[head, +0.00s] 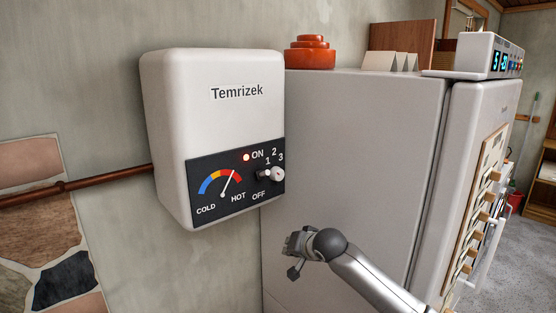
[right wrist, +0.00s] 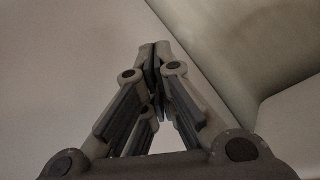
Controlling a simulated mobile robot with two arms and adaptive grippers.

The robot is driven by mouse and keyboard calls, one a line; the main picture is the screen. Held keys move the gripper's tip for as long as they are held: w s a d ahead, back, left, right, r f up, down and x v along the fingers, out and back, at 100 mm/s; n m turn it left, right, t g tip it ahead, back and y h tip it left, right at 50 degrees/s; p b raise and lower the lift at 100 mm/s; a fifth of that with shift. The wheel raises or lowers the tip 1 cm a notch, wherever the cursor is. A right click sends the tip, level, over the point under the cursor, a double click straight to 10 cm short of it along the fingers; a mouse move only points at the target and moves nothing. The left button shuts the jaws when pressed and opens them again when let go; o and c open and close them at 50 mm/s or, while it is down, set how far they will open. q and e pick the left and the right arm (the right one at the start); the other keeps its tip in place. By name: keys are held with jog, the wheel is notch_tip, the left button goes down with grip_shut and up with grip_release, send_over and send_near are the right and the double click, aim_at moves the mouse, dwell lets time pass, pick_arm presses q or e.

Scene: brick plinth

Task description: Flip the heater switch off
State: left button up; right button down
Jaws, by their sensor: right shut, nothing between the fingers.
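The white heater (head: 215,125), marked "Temrizek", hangs on the wall at the left of the head view. Which mark the knob points at is hard to tell. My right gripper (head: 293,243) is below and slightly right of the knob, apart from it. In the right wrist view its fingertips (right wrist: 154,52) meet, with nothing between them. My left gripper is not in view.
A grey fridge (head: 350,150) stands right of the heater, behind my right arm. An orange stacked container (head: 310,53) and folded cards (head: 390,61) sit on top. A copper pipe (head: 80,183) enters the heater's left side. The space in front of the panel is clear.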

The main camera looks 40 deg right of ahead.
aim_at(264, 174)
jog(key=s+a+r+m+t, duration=0.1)
jog(key=s+r, duration=0.2)
jog(key=r, duration=0.7)
jog(key=s+a+r+m+t, duration=0.1)
jog(key=s+r, duration=0.2)
jog(key=r, duration=0.8)
jog(key=s+a+r+m+t, duration=0.1)
jog(key=s+a+r, duration=0.1)
jog(key=r, duration=0.9)
jog(key=shift+s+t+h, duration=0.3)
jog(key=shift+s+h, duration=0.1)
jog(key=shift+s, duration=0.3)
jog(key=shift+w+p, duration=0.1)
jog(key=shift+p, duration=0.2)
jog(key=p+x, duration=0.5)
jog(key=x, duration=0.4)
jog(key=shift+w, duration=0.45)
jog(key=shift+s+a+f+p, duration=0.3)
jog(key=shift+a+f, duration=0.15)
jog(key=shift+a, duration=0.15)
jog(key=shift+s+a+f+p, duration=0.2)
jog(key=shift+a+f+p, duration=0.1)
jog(key=shift+a+f, duration=0.25)
jog(key=shift+s+a+f, duration=0.1)
jog(key=shift+s+a, duration=0.15)
jog(key=shift+a, duration=0.2)
